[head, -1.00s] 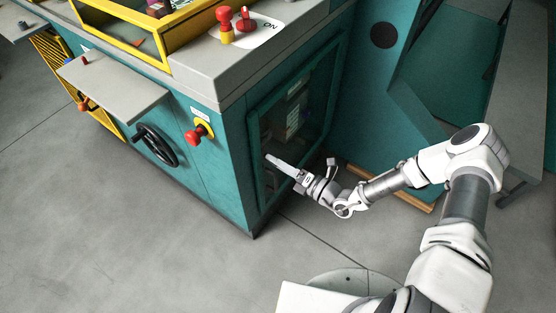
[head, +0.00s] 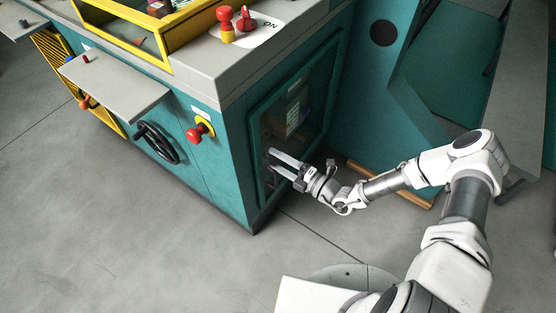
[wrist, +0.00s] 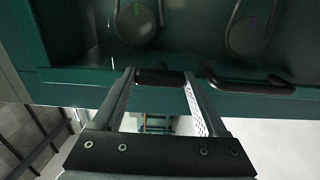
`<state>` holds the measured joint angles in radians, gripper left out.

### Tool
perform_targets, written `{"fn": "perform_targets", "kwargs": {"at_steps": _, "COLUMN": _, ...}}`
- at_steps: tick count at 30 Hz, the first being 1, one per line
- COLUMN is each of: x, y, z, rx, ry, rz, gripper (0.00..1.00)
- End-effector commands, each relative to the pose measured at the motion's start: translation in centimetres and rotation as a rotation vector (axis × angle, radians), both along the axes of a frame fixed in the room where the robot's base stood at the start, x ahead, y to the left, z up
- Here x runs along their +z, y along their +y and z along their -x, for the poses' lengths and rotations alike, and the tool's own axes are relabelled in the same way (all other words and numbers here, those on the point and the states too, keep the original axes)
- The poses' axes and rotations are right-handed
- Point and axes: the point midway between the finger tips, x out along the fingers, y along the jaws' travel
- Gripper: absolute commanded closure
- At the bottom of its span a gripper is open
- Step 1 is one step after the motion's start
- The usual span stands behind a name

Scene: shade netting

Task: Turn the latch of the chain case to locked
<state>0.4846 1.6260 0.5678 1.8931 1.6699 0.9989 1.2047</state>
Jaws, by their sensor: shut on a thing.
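The chain case (head: 290,120) is the teal, dark-windowed compartment on the near right end of the machine. In the wrist view its teal frame (wrist: 70,75) crosses the picture, with chain loops round dark wheels behind it. My gripper (head: 272,159) reaches to the window's lower left part. In the wrist view my gripper (wrist: 159,76) has a finger at each end of a short black piece, the latch (wrist: 160,77), and is shut on it. A longer black handle (wrist: 252,83) sits just right of the fingers. No lock mark is readable.
A red knob on a yellow base (head: 200,131) and a black handwheel (head: 157,144) are on the machine's front, left of my gripper. A teal panel (head: 385,75) stands close behind the case. Grey floor in front is clear.

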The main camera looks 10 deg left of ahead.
Motion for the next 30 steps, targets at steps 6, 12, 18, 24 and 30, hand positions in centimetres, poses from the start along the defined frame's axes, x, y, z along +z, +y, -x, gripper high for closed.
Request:
{"fn": "perform_targets", "kwargs": {"at_steps": 6, "x": -0.1, "y": 0.0, "z": 0.1, "rx": 0.001, "ry": 0.007, "rz": -0.002, "gripper": 0.81}}
{"fn": "perform_targets", "kwargs": {"at_steps": 12, "x": 0.0, "y": 0.0, "z": 0.1, "rx": 0.000, "ry": 0.005, "rz": -0.001, "gripper": 0.00}}
{"fn": "perform_targets", "kwargs": {"at_steps": 18, "x": 0.0, "y": 0.0, "z": 0.0, "rx": 0.000, "ry": 0.003, "rz": 0.000, "gripper": 0.00}}
{"fn": "perform_targets", "kwargs": {"at_steps": 24, "x": 0.1, "y": -1.6, "z": 0.6, "rx": -0.004, "ry": 0.003, "rz": 0.001, "gripper": 0.00}}
{"fn": "perform_targets", "kwargs": {"at_steps": 30, "x": 0.1, "y": -5.7, "z": 2.3, "rx": -0.005, "ry": 0.004, "rz": 0.000, "gripper": 0.00}}
